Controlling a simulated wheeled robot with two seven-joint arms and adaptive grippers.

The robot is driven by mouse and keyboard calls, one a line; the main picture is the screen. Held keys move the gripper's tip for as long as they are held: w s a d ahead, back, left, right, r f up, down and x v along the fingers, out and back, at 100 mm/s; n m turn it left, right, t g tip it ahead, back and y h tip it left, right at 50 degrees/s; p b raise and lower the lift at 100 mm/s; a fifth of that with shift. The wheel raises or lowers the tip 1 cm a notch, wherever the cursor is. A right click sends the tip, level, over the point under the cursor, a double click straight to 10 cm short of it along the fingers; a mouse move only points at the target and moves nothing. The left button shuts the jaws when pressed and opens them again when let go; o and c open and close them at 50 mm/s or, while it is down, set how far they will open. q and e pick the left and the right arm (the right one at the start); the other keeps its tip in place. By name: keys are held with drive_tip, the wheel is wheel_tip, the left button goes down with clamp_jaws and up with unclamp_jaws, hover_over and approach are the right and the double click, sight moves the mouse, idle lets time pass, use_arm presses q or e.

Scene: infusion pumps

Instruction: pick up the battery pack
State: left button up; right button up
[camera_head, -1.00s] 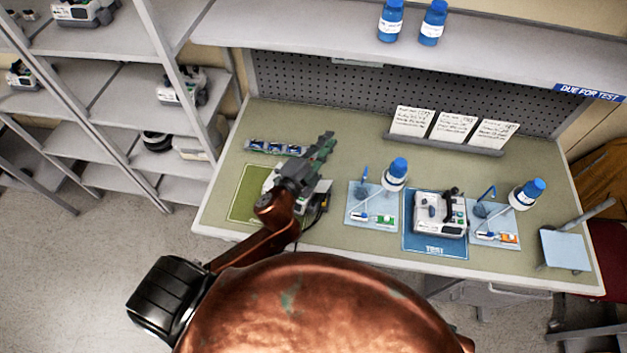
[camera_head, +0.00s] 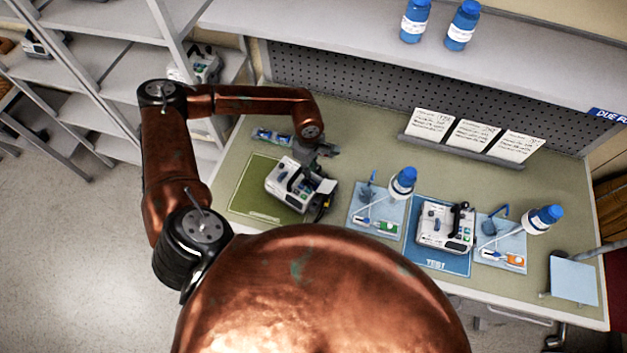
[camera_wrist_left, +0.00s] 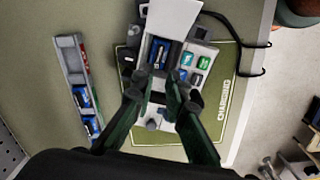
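A white pump (camera_head: 293,187) stands on the green charging mat (camera_head: 247,205) at the left of the bench. In the left wrist view its white lid (camera_wrist_left: 172,15) is raised, and a blue battery pack (camera_wrist_left: 160,54) shows in the bay below it. More blue battery packs (camera_wrist_left: 82,97) lie in a narrow grey tray (camera_wrist_left: 68,62) beside the mat; the tray is partly hidden by my arm in the head view (camera_head: 262,135). My left gripper (camera_wrist_left: 160,88) is open and empty, its green fingertips over the pump near the bay. In the head view it (camera_head: 325,150) is behind the pump. My right gripper is out of view.
A second pump (camera_head: 446,224) stands on the blue test mat (camera_head: 425,258), between two light-blue trays with blue-capped bottles (camera_head: 403,183). A black cable (camera_wrist_left: 245,45) lies beside the left pump. Note cards (camera_head: 475,135) stand at the back. Bench is clear behind the trays.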

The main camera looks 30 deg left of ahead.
sight(312, 181)
use_arm(q)
drive_tip(key=shift+w+a+f, duration=0.1)
drive_tip(key=shift+a+f, duration=0.05)
drive_tip(key=shift+f, duration=0.15)
drive_tip(key=shift+w+f+p, duration=0.1)
drive_tip(key=shift+f+p, duration=0.3)
drive_tip(key=shift+f, duration=0.55)
drive_tip(key=f+p, duration=0.1)
drive_tip(key=f, duration=0.1)
drive_tip(key=d+f+p, duration=0.1)
drive_tip(key=f, duration=0.1)
drive_tip(key=shift+f, duration=0.1)
drive_tip(key=shift+a+f, duration=0.1)
drive_tip(key=shift+f, duration=0.4)
clamp_jaws()
drive_tip(key=shift+r, duration=0.1)
